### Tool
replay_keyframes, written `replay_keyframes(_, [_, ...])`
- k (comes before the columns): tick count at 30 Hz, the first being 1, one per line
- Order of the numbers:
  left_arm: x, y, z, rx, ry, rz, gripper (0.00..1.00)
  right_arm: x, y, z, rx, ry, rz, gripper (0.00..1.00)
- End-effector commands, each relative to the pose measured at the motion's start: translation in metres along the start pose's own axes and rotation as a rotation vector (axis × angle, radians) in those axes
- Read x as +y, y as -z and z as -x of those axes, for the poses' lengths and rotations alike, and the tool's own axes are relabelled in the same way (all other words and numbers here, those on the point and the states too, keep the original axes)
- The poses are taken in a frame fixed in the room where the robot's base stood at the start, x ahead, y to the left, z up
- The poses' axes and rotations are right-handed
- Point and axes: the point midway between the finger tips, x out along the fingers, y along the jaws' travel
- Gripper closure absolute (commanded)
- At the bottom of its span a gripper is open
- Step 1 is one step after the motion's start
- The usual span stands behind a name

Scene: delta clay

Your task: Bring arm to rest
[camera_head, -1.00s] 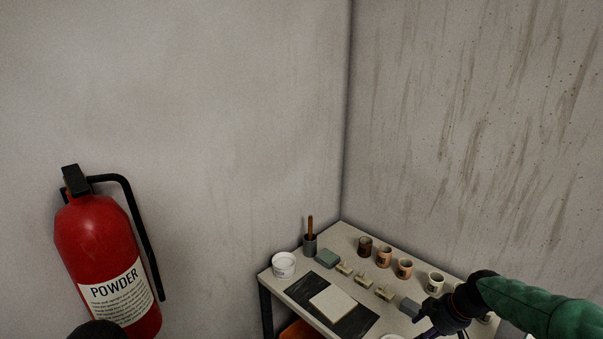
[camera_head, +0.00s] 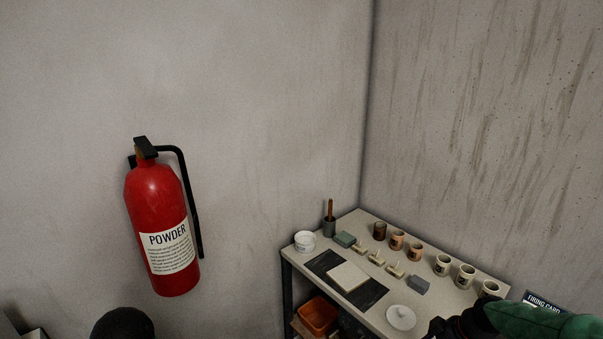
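My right arm, with a green sleeve (camera_head: 540,318), comes in at the lower right edge over the table's front right corner. Its black wrist part (camera_head: 462,325) shows, but the fingertips are cut off by the bottom edge, so I cannot tell their state. A black rounded part of mine (camera_head: 122,324) shows at the bottom left. My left gripper is not in view.
A table (camera_head: 357,222) in the corner holds several cups (camera_head: 465,275), a white bowl (camera_head: 305,241), a dark mat (camera_head: 372,292) with a pale slab (camera_head: 348,276), small blocks (camera_head: 376,259) and a white lid (camera_head: 401,317). An orange bin (camera_head: 318,315) sits below. A red extinguisher (camera_head: 160,205) is on the left wall.

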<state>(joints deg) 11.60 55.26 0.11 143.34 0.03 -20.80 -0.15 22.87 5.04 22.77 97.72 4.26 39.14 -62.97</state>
Motion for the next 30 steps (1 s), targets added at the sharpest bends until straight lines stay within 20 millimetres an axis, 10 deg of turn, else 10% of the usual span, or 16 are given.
replay_keyframes(11, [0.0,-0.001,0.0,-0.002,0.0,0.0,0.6,-0.056,-0.017,-0.103,-0.053,0.049,-0.209,0.5])
replay_keyframes(21, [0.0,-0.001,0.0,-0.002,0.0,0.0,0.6,-0.178,-0.072,-0.217,-0.144,0.094,-0.539,0.5])
replay_keyframes(30, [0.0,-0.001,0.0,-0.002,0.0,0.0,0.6,-0.273,-0.126,-0.252,-0.21,0.108,-0.781,0.5])
